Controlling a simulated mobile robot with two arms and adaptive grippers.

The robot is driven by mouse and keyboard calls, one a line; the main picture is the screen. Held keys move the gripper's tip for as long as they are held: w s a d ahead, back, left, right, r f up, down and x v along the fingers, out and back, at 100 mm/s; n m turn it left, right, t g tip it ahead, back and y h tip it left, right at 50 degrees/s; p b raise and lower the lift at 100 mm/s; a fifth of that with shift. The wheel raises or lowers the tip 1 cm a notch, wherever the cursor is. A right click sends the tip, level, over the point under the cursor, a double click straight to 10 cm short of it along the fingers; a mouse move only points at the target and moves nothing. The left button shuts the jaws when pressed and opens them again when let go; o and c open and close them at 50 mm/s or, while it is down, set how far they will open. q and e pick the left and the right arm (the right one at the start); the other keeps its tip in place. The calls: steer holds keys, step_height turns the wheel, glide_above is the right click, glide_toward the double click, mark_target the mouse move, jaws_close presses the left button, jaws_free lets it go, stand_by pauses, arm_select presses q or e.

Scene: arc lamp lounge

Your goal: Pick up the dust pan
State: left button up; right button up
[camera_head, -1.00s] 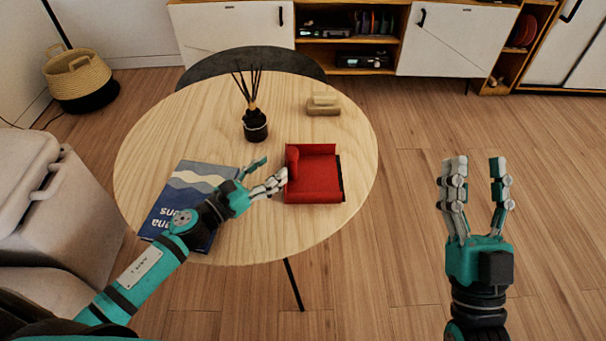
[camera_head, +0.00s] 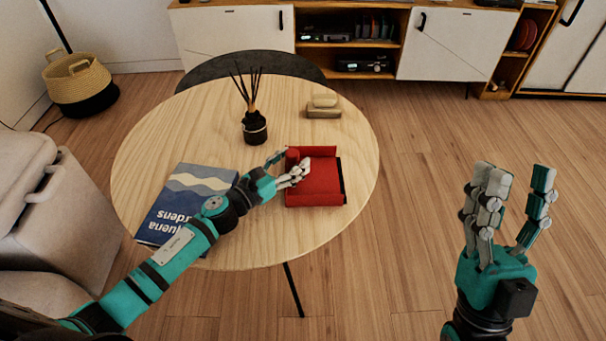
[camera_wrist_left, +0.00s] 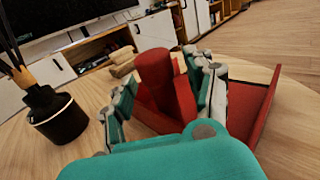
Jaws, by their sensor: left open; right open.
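The red dust pan (camera_head: 322,182) lies on the round wooden table, right of its middle. Its rounded red handle stands at its left side and shows in the left wrist view (camera_wrist_left: 154,68). My left gripper (camera_head: 288,166) is open at the dust pan's left side, with fingers on either side of the handle; I cannot tell whether they touch it. In the left wrist view the fingers (camera_wrist_left: 165,90) are spread around the handle. My right gripper (camera_head: 516,178) is open and empty, off the table to the right, above the floor.
The round table (camera_head: 290,235) also holds a black reed diffuser (camera_head: 255,128), a blue book (camera_head: 187,200) and a small beige block-like object (camera_head: 323,106). A grey sofa (camera_head: 55,215) stands at left. A white cabinet (camera_head: 455,45) lines the back. The floor at right is clear.

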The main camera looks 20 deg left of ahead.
arm_select(q)
jaws_close()
steer(key=shift+r, duration=0.1)
stand_by(0.5)
